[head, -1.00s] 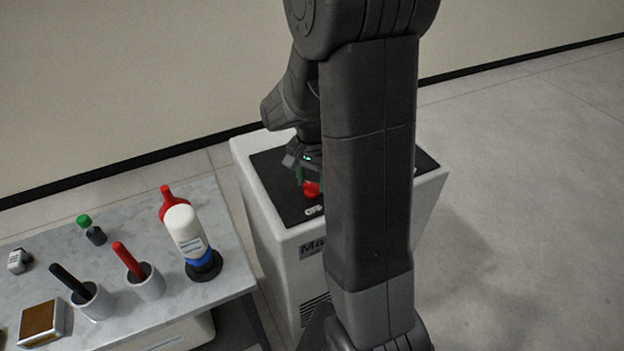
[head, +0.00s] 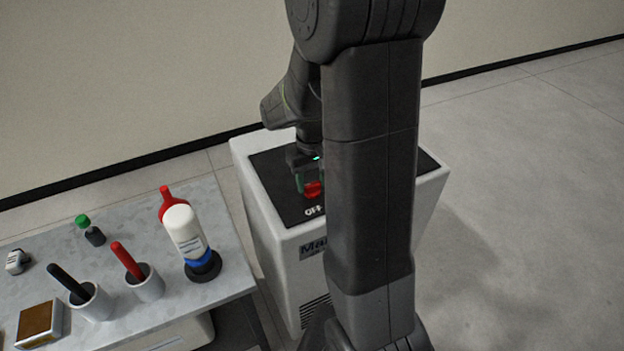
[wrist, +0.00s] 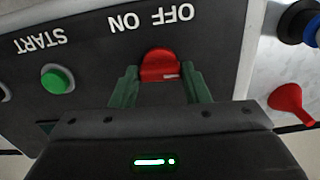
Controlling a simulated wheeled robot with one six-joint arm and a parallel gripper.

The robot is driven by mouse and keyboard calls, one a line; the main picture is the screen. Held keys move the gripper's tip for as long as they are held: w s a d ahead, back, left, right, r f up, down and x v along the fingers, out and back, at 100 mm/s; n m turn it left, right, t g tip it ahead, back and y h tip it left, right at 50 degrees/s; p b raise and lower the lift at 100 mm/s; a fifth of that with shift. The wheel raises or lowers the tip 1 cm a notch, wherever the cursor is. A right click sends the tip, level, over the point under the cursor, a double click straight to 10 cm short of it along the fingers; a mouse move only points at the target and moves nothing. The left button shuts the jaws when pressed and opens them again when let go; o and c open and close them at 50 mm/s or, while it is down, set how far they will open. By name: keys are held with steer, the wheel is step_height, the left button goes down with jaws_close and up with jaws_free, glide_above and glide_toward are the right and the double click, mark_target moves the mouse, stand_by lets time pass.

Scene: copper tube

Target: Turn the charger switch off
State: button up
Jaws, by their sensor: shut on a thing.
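The charger is a white cabinet (head: 283,262) with a dark top panel (head: 272,177). Its switch is a red knob (head: 313,190), which also shows in the wrist view (wrist: 160,64), beside the upside-down OFF and ON labels. My gripper (head: 307,182) points down at the panel. In the wrist view its green fingers (wrist: 160,86) stand on either side of the knob and are shut on it. A small pale mark shows on the knob's lower edge, but which label the knob points to is unclear. My arm hides the panel's right part in the head view.
A green START button (wrist: 57,80) lies left of the knob in the wrist view. A grey table (head: 215,300) stands left of the charger with a white bottle (head: 184,230), a red funnel (head: 167,205) and pots of handled tools. Floor at right is clear.

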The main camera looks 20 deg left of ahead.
mark_target(312, 183)
steer(key=shift+n, duration=0.5)
steer(key=o, duration=1)
steer(key=shift+r, duration=0.15)
step_height(312, 183, up, 14)
steer(key=shift+f, duration=0.2)
step_height(312, 183, down, 14)
steer(key=shift+r, duration=0.1)
stand_by(0.5)
